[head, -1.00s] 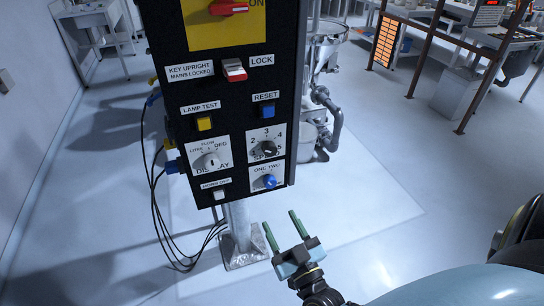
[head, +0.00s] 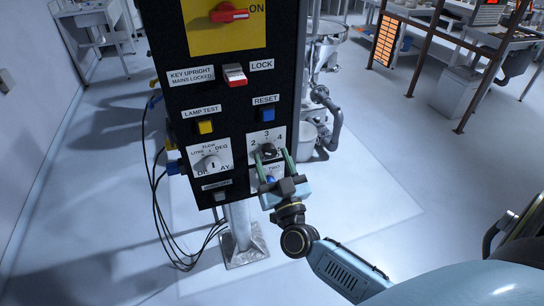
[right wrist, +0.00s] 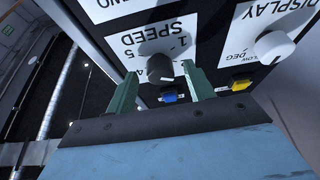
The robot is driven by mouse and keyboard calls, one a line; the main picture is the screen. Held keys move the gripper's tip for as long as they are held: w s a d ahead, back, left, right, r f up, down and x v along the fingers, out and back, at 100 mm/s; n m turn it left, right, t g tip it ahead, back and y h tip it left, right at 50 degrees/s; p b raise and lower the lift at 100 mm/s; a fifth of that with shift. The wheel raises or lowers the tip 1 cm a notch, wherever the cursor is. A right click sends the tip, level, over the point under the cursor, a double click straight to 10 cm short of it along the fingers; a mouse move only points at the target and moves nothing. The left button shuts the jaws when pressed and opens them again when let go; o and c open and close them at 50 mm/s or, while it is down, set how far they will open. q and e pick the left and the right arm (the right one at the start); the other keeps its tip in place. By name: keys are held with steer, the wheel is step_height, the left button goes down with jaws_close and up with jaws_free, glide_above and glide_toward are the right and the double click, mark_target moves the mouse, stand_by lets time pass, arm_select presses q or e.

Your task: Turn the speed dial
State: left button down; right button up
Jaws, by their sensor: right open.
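The speed dial (head: 268,150) is a dark knob on a white plate numbered around it, on the black control panel (head: 240,105). In the right wrist view the dark knob (right wrist: 160,68) shows beside the word SPEED. My right gripper (head: 273,161) is open, its two green fingers pointing at the panel. In the right wrist view the fingers (right wrist: 160,88) stand on either side of the knob, with gaps visible; I cannot tell whether either touches. The gripper hides the lower part of the speed plate. My left gripper is not in view.
A white display dial (head: 212,163) sits left of the speed dial. The blue reset button (head: 267,114) is above. A red key switch (head: 235,75) and yellow lamp test button (head: 205,126) are nearby.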

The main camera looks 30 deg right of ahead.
steer(key=shift+w+d+r, duration=0.1)
steer(key=shift+w+r, duration=0.05)
steer(key=shift+w, duration=0.3)
steer(key=c, duration=1)
steer(key=shift+o, duration=0.2)
steer(key=shift+m, duration=0.4)
steer(key=m+h+p, duration=0.1)
steer(key=m, duration=0.1)
steer(key=m+g+h+p, duration=0.1)
steer(key=m, duration=0.2)
steer(key=m+g+h, duration=0.1)
steer(key=m, duration=0.1)
steer(key=shift+a+r+m+h+p, duration=0.15)
steer(key=shift+a+m+h+p, duration=0.1)
steer(key=shift+m+h+p, duration=0.15)
steer(key=m+g+h+p, duration=0.1)
steer(key=m, duration=0.2)
steer(key=m+g+h+p, duration=0.1)
steer(key=m+p, duration=0.1)
steer(key=m, duration=0.2)
steer(key=shift+a+g, duration=0.1)
steer(key=shift+g, duration=0.3)
steer(key=shift+m, duration=0.3)
